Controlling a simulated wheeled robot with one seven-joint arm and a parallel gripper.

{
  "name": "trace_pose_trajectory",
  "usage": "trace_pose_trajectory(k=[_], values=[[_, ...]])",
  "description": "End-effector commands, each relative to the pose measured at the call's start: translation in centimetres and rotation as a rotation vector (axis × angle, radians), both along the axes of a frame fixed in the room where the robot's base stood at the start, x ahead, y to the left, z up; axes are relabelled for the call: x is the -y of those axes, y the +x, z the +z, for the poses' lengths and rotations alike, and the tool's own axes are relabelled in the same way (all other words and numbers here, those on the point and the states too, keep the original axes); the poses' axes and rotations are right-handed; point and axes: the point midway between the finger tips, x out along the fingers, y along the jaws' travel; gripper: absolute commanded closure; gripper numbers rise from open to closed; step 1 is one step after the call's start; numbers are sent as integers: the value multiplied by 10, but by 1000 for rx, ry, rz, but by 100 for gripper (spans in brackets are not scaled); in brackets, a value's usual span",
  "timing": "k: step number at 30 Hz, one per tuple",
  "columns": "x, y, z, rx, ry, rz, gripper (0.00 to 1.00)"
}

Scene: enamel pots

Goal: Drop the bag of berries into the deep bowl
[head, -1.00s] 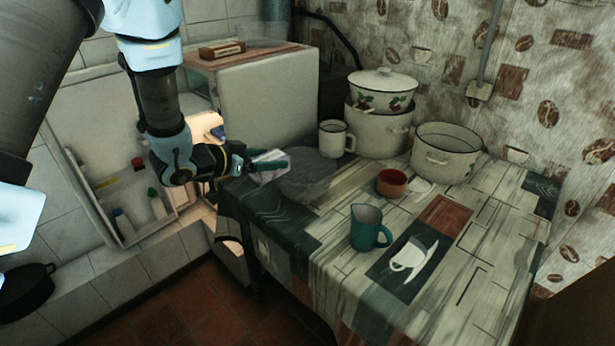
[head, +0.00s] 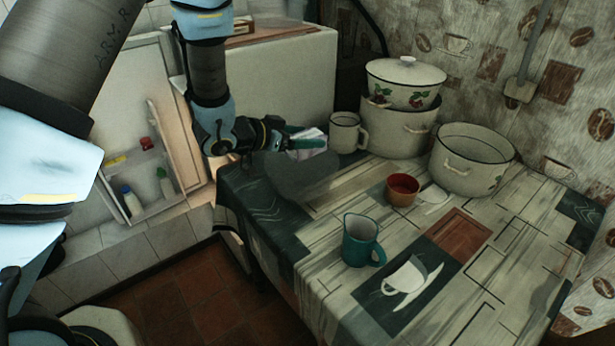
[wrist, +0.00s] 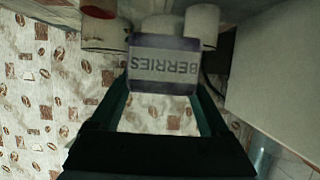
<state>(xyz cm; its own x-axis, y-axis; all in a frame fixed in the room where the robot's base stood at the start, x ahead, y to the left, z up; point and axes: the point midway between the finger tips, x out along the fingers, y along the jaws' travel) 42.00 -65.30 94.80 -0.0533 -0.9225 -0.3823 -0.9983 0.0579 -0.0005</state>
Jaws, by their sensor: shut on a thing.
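My gripper (head: 300,139) is shut on the bag of berries (head: 310,147), a small pale packet held over the far left part of the table. In the wrist view the bag (wrist: 163,65) sits between the fingers, with its "BERRIES" label upside down. A wide, deep, open white enamel vessel (head: 472,165) with a dark rim stands at the right back of the table, well to the right of the bag. A small red-brown bowl (head: 402,191) stands in front of it. I cannot tell for certain which is named the deep bowl.
A white mug (head: 346,133) stands just right of the bag. Behind it is a large white pot (head: 396,131) with a lidded, fruit-patterned pot (head: 402,86) on top. A teal jug (head: 362,240) stands near the front. The table's (head: 505,262) right front is clear.

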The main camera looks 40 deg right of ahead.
Motion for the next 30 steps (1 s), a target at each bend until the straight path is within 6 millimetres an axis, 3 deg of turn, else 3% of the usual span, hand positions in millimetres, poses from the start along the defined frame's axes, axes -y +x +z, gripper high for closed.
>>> trace_pose_trajectory(k=[12,24,25,30], values=[[0,0,-48,1,0,0,93],[0,0,-54,1,-1,0,93],[0,0,-54,1,-1,0,17],[0,0,-54,1,0,0,0]])
